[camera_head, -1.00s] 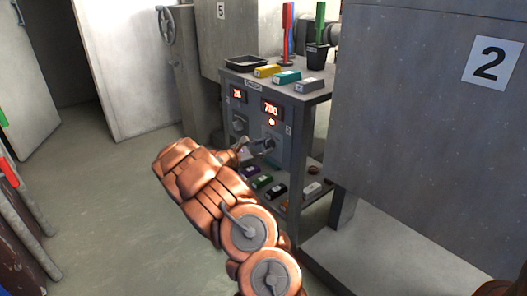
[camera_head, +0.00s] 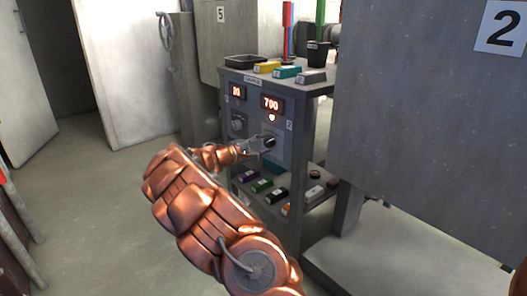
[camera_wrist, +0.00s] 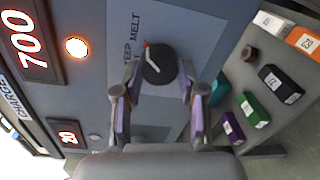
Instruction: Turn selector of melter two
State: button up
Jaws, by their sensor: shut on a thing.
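The selector of melter two is a round black knob (camera_head: 270,141) on the right half of the grey control cabinet, beside a small "2" label. In the wrist view the knob (camera_wrist: 157,72) shows a pale pointer with a red tip, on a plate reading "KEEP MELT". My gripper (camera_head: 259,145) is at the knob. In the wrist view my gripper (camera_wrist: 159,68) has one finger on each side of the knob, shut on it. The display (camera_head: 271,103) above reads 700, with a lit lamp (camera_head: 272,118) under it.
A second knob (camera_head: 238,123) and display (camera_head: 237,91) are on the cabinet's left half. Coloured blocks, a black tray (camera_head: 245,61) and a dark cup (camera_head: 317,53) stand on top. More blocks lie on the lower shelf (camera_head: 317,197). A large grey housing (camera_head: 430,110) marked 2 stands at right.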

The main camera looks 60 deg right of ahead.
jog(key=shift+s+f+m+b, duration=0.15)
jog(key=shift+m+b, duration=0.2)
jog(key=shift+m, duration=0.25)
jog(key=o, duration=1.2)
jog(key=shift+c, duration=0.2)
jog(key=shift+w+a, duration=0.25)
jog(key=shift+a, duration=0.05)
jog(key=v, duration=1.1)
jog(key=shift+a, duration=0.2)
